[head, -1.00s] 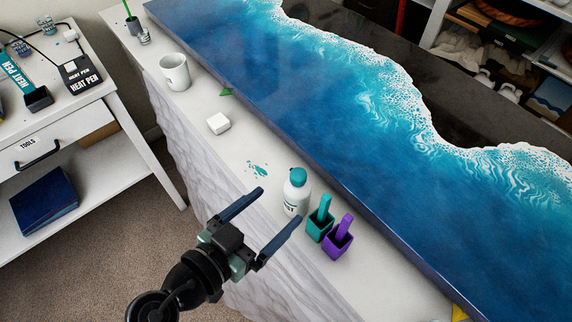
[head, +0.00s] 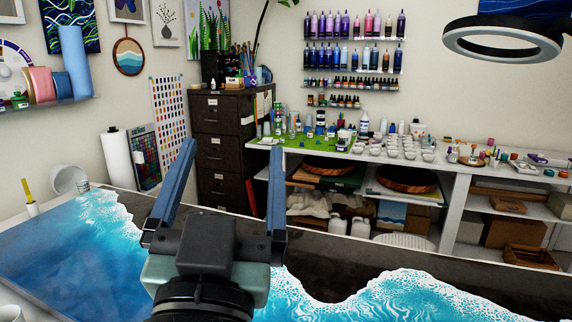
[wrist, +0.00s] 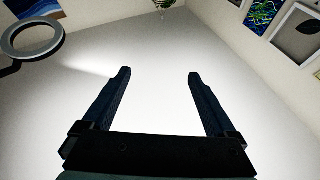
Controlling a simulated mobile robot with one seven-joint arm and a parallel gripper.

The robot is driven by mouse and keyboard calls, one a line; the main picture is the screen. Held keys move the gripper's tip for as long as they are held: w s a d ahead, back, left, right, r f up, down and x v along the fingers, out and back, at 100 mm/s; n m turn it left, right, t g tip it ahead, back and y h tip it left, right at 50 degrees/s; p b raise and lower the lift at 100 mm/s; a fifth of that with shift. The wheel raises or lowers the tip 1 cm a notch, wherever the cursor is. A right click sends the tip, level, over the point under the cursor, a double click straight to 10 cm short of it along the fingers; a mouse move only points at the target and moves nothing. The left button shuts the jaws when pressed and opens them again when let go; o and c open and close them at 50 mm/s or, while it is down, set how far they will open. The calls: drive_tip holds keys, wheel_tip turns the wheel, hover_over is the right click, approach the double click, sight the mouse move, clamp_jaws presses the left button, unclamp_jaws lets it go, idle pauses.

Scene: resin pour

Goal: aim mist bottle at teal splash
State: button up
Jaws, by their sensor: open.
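My gripper (head: 232,150) is raised in the middle of the head view, fingers spread and pointing up, with nothing between them. The wrist view also shows it open and empty (wrist: 159,73) against the pale ceiling. No teal splash shows in either current view, and neither does the white bottle with the teal cap seen earlier. Small bottles stand on the far bench, but none can be told as the mist bottle.
The blue resin wave slab (head: 50,245) lies across the front, partly behind my gripper. A white cup (head: 68,180) lies tipped at its left end. A filing cabinet (head: 222,150) and a crowded bench (head: 455,172) stand behind. A ring light (head: 503,50) hangs at upper right.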

drive_tip(key=s+d+r+t, duration=0.2)
drive_tip(key=s+r, duration=0.1)
drive_tip(key=r, duration=0.3)
drive_tip(key=s+d+r+n+t, duration=0.1)
drive_tip(key=s+d+r+t, duration=0.1)
drive_tip(key=r, duration=0.4)
drive_tip(key=shift+s+d+r, duration=0.2)
drive_tip(key=shift+s+d, duration=0.5)
drive_tip(key=shift+s, duration=0.3)
